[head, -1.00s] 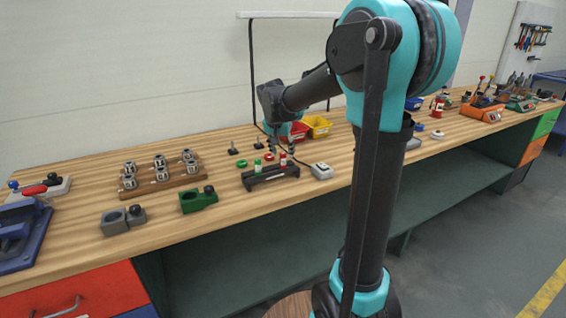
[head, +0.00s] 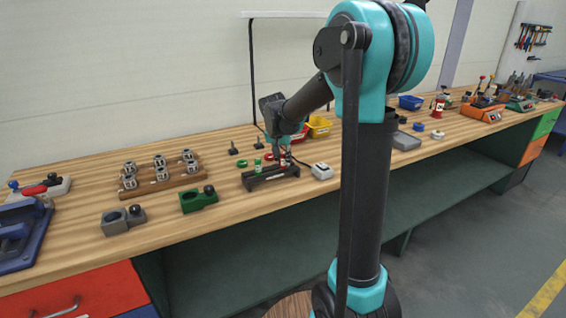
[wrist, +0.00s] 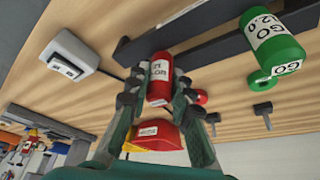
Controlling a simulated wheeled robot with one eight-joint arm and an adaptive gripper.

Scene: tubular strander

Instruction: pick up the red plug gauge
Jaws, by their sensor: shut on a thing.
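The red plug gauge (wrist: 160,78), with a white label, is between the two fingers of my gripper (wrist: 158,100) in the wrist view. My gripper is shut on it. In the head view my gripper (head: 283,161) is low over the right part of the black rack (head: 270,179), and the fingers partly hide the gauge. The gauge's far end is at the rack in the wrist view; I cannot tell whether it still sits in it.
A green plug gauge (wrist: 274,42) stands in the rack, left of my gripper in the head view. A white-grey box (head: 321,171) is right of the rack. Red and yellow bins (head: 319,127) stand behind. A green block (head: 199,199) lies front left.

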